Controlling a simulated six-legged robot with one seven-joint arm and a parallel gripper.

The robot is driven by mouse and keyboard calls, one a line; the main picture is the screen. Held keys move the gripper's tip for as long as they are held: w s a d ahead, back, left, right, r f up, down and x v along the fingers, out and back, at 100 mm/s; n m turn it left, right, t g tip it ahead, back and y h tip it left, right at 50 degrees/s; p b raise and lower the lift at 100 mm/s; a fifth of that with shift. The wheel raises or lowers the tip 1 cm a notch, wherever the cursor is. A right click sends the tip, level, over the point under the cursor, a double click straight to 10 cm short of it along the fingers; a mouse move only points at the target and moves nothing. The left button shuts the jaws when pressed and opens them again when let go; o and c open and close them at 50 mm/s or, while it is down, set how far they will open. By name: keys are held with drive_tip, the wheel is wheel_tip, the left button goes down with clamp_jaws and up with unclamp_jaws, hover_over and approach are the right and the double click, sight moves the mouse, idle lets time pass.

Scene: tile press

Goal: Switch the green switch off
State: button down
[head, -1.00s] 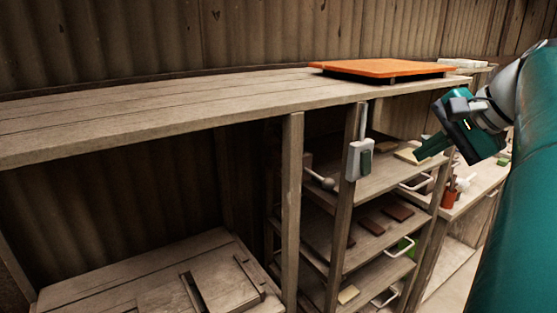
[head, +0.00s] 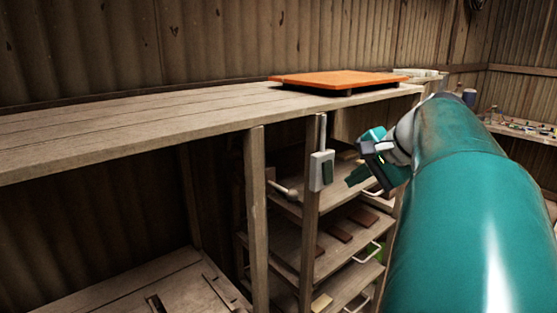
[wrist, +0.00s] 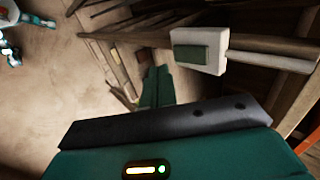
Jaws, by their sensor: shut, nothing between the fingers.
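The green switch (head: 327,171) is a dark green rocker in a white box mounted on a wooden post under the bench top. A white conduit runs up from the box. The switch also shows in the wrist view (wrist: 192,54), at the upper right. My gripper (head: 352,180) is shut and empty, just to the right of the switch box and apart from it in the head view. In the wrist view my gripper's green fingers (wrist: 157,80) are together, below and left of the switch box. I cannot tell which way the rocker is set.
An orange panel (head: 335,79) lies on the wooden bench top (head: 180,116) above the switch. Shelves (head: 345,245) with brown tiles and white handles stand behind the post. Another wooden upright (head: 256,215) stands to the left. Open floor (wrist: 50,95) shows in the wrist view.

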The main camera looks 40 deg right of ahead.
sight(328, 175)
drive_tip(key=shift+w+a+f, duration=0.1)
drive_tip(key=shift+w+f, duration=0.1)
drive_tip(key=shift+w, duration=0.55)
drive_tip(key=shift+w+a+f, duration=0.1)
drive_tip(key=shift+w+f, duration=0.15)
drive_tip(key=shift+w, duration=0.55)
drive_tip(key=shift+w+f, duration=0.2)
drive_tip(key=shift+w, duration=0.55)
drive_tip(key=shift+w+f+t, duration=0.15)
drive_tip(key=shift+t, duration=0.35)
drive_tip(key=shift+a+r, duration=0.1)
drive_tip(key=shift+r, duration=0.85)
drive_tip(key=shift+w, duration=0.1)
